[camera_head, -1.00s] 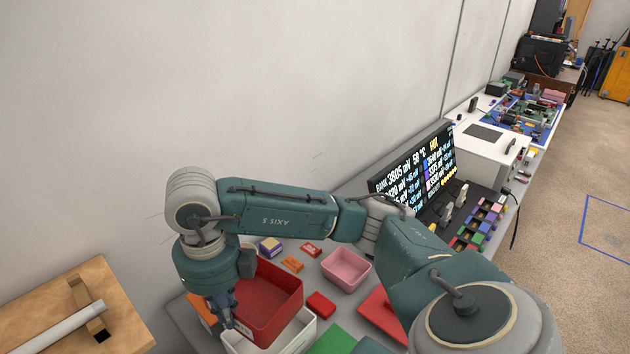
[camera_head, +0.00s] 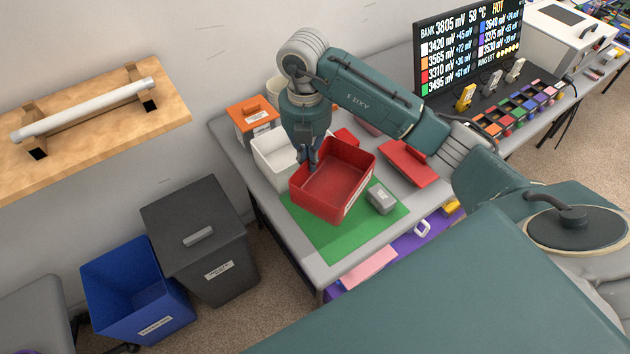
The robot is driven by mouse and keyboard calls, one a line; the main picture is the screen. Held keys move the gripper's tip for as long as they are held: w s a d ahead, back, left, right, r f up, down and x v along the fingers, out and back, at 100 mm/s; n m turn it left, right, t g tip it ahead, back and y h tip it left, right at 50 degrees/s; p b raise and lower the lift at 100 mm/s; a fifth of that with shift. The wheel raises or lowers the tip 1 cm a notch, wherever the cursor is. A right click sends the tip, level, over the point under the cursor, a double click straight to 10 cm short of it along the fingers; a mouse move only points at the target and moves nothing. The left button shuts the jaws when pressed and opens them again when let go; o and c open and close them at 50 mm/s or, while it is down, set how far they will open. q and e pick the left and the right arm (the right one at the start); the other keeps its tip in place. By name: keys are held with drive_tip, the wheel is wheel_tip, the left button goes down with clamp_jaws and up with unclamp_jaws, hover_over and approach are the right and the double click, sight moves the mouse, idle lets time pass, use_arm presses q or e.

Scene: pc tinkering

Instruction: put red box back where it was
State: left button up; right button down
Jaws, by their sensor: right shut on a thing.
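The red box (camera_head: 338,186) is an open, empty-looking bin. It is over the green mat (camera_head: 322,236) on the grey table, slightly tilted in the picture; I cannot tell whether it touches the mat. My right gripper (camera_head: 307,160) points down and is shut on the box's far left wall. Its fingertips are partly hidden by the box wall. A white box (camera_head: 268,158) stands just behind and left of the red box. My left gripper is not in view.
A grey block (camera_head: 381,198) sits on the mat right of the box. A red tray (camera_head: 408,163) lies further right, and an orange-lidded container (camera_head: 252,117) stands at the back left. A monitor (camera_head: 470,52) stands behind. Bins (camera_head: 138,290) stand on the floor at left.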

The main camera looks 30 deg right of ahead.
sight(309, 176)
wheel_tip(309, 176, down, 4)
drive_tip(key=shift+s+f+p, duration=0.1)
drive_tip(key=shift+s+p, duration=0.05)
drive_tip(key=shift+p, duration=0.15)
wheel_tip(309, 176, down, 3)
drive_tip(key=shift+f, duration=0.1)
wheel_tip(309, 176, down, 3)
drive_tip(key=shift+f+p, duration=0.15)
drive_tip(key=shift+p, duration=0.25)
drive_tip(key=shift+f, duration=0.5)
drive_tip(key=c, duration=2.4)
unclamp_jaws()
drive_tip(key=shift+f, duration=0.2)
drive_tip(key=o, duration=0.5)
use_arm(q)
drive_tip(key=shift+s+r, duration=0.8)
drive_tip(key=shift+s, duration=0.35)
